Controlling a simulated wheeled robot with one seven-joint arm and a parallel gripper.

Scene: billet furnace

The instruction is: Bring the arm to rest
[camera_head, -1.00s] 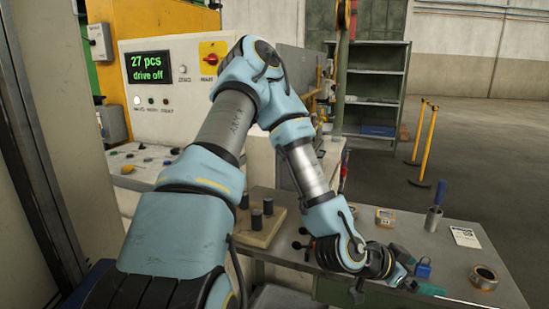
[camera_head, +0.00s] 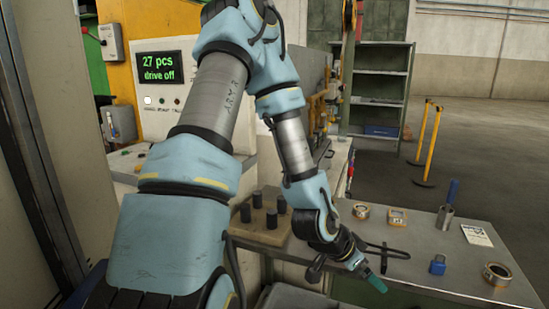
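My arm, in light blue and grey, fills the middle of the head view, bent at a raised elbow. Its forearm slopes down to the right. My gripper (camera_head: 368,274) is low over the near edge of the grey worktable (camera_head: 424,240). One green fingertip shows, pointing down and right. The other finger is hidden or merged with it, so the opening cannot be judged. No held object can be made out.
A block with several dark pegs (camera_head: 262,222) stands left of the wrist. The control panel (camera_head: 162,100) reads "27 pcs drive off".

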